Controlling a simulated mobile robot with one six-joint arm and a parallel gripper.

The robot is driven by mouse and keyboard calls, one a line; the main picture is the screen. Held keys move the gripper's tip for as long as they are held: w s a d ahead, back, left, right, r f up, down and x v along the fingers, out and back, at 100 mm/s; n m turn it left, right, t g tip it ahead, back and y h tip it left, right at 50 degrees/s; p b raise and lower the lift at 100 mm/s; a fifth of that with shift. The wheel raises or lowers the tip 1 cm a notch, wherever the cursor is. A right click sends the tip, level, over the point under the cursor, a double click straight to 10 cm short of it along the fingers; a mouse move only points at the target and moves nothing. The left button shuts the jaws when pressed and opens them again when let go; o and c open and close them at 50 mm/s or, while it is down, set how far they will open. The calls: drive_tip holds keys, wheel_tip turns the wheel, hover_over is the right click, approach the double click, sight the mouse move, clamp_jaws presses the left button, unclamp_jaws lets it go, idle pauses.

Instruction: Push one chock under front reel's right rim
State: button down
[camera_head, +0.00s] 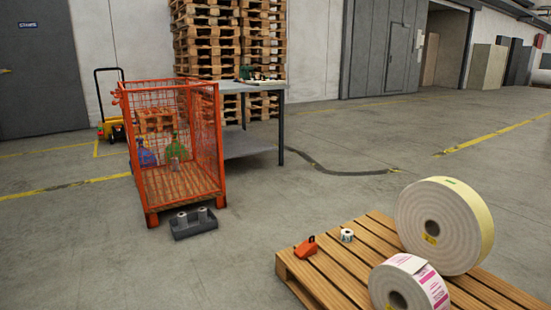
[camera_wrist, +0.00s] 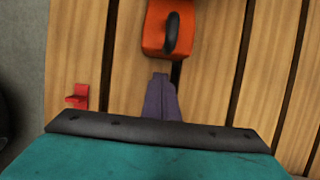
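An orange chock (camera_head: 305,247) with a dark handle lies on the wooden pallet (camera_head: 345,277) near its left corner. The chock (camera_wrist: 157,38) is also at the top of the wrist view. The front reel (camera_head: 404,285), white with pink-printed labels, stands on the pallet to the right of the chock and apart from it. Its lower part is cut off by the picture edge. My gripper (camera_wrist: 160,76) shows only in the wrist view. Its purple fingers are together and empty, pointing towards the chock with a short gap in the picture.
A larger cream reel (camera_head: 435,225) stands behind the front reel. A small white roll (camera_head: 346,235) sits behind the chock. A small red piece (camera_wrist: 76,97) lies near the pallet edge. An orange mesh cage (camera_head: 219,150) and grey tray (camera_head: 194,228) stand left; floor between is clear.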

drive_tip(key=shift+w+a+p, duration=0.35)
drive_tip(key=shift+w+a, duration=0.05)
drive_tip(key=shift+w, duration=0.3)
drive_tip(key=shift+w+a+p, duration=0.4)
drive_tip(key=shift+w+a, duration=0.05)
drive_tip(key=shift+w, duration=0.2)
drive_tip(key=shift+w+a+p, duration=0.35)
drive_tip(key=shift+w+a, duration=0.05)
drive_tip(key=shift+w, duration=0.3)
idle(0.9)
drive_tip(key=shift+s, duration=0.1)
drive_tip(key=shift+s+d+r+p, duration=0.35)
drive_tip(key=shift+s+p, duration=0.15)
drive_tip(key=shift+s, duration=0.05)
drive_tip(key=shift+s+d+r+p, duration=0.3)
drive_tip(key=shift+s+d+p, duration=0.1)
drive_tip(key=shift+s+p, duration=0.15)
drive_tip(key=shift+s+d+r+p, duration=0.35)
drive_tip(key=shift+s+p, duration=0.1)
drive_tip(key=shift+s, duration=0.1)
wheel_tip(320, 180, up, 8)
drive_tip(key=p, duration=0.6)
drive_tip(key=shift+p, duration=0.4)
